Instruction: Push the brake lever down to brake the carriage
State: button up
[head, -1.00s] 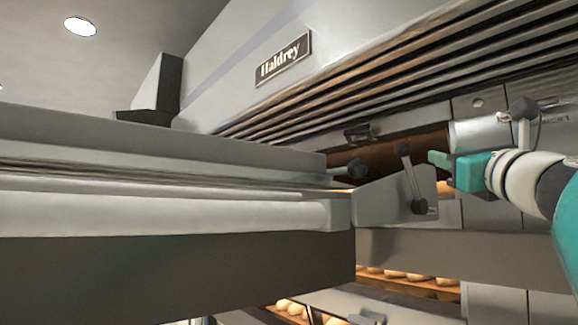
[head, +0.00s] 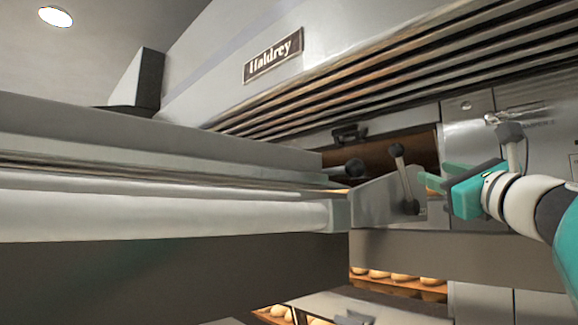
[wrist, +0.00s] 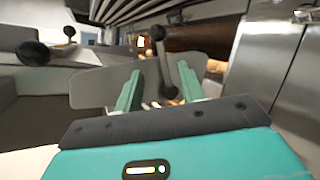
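The lever (head: 403,177) is a thin grey bar with a dark knob at its upper end and a dark round piece at its lower end. It stands nearly upright, leaning slightly, on the grey end plate (head: 372,207) of the carriage. My gripper (head: 428,183) is just right of the lever in the head view, its green fingers pointing at it. In the wrist view the fingers (wrist: 158,90) are spread apart and empty, and the lever (wrist: 163,62) shows between and beyond them. I see no clear contact.
The long pale carriage beam (head: 170,215) fills the left. Behind are oven fronts (head: 468,130) and a dark oven opening. Loaves (head: 400,279) lie on a shelf below.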

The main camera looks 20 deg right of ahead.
aim_at(402, 160)
jog(key=x, duration=1.1)
jog(key=shift+w+r, duration=0.1)
jog(key=shift+w, duration=0.05)
grip_shut()
